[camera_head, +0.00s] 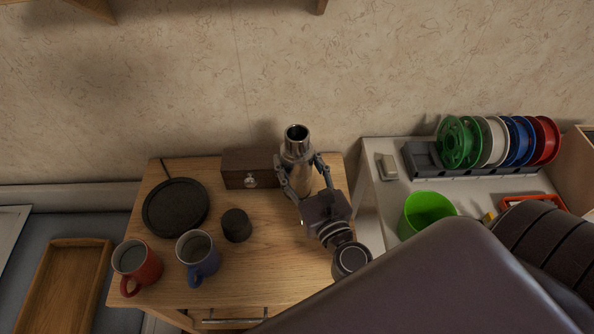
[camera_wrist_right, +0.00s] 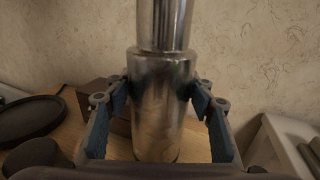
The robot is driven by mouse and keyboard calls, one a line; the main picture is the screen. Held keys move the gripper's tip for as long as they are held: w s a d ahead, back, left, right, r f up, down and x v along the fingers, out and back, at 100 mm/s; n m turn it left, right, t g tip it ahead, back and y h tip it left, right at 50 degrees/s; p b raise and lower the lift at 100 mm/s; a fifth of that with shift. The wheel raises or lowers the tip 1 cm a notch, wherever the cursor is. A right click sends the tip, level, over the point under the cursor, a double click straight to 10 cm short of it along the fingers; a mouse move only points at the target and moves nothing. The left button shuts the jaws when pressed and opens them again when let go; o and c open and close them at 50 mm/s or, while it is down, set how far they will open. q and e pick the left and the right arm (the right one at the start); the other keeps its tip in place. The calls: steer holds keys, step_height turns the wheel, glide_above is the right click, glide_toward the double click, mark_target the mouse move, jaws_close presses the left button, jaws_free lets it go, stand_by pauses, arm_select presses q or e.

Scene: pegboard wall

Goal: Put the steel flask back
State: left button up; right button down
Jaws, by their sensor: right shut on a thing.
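The steel flask (camera_head: 297,152) is upright at the back right of the small wooden table. In the wrist view the shiny flask (camera_wrist_right: 160,100) stands between the two blue-padded fingers. My right gripper (camera_head: 303,178) is shut on the flask's body, one finger on each side. The flask's base is hidden by the gripper in the head view, so I cannot tell for certain whether it touches the table. My left gripper is not in view.
On the wooden table (camera_head: 265,270) are a brown box (camera_head: 247,168), a round black plate (camera_head: 175,207), a small black cylinder (camera_head: 236,225), a red mug (camera_head: 137,264) and a blue mug (camera_head: 198,257). A white table (camera_head: 378,215) at right holds colored spools (camera_head: 461,143) and a green cup (camera_head: 425,213).

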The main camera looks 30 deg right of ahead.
step_height(320, 180, down, 3)
steer(key=shift+r+b, duration=0.15)
steer(key=shift+b, duration=0.2)
steer(key=c, duration=0.9)
jaws_free()
steer(key=shift+f, duration=0.2)
steer(key=shift+r, duration=0.1)
